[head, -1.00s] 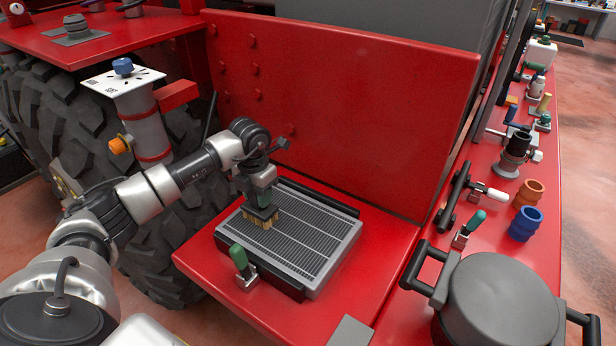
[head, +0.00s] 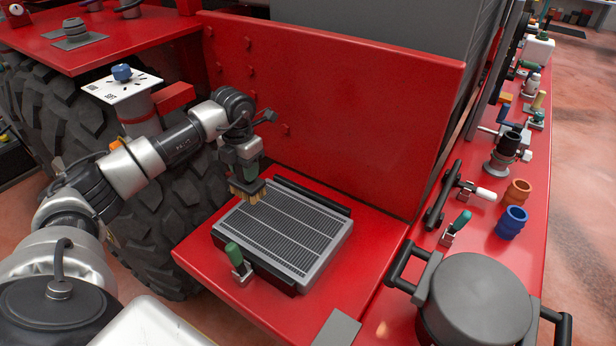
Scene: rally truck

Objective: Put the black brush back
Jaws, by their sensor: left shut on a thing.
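The black brush (head: 248,188) has a dark block and tan bristles that point down. It is at the far left corner of the grey ribbed grill plate (head: 300,232) on the red shelf. The bristles seem to hang just above the plate; the exact gap is hard to tell. My right gripper is not in view.
A green-handled clamp (head: 235,258) stands at the plate's front left edge. A red upright panel (head: 340,120) rises behind. A lidded grey pot (head: 480,300), an orange cup (head: 517,191) and a blue cup (head: 511,222) stand on the right ledge.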

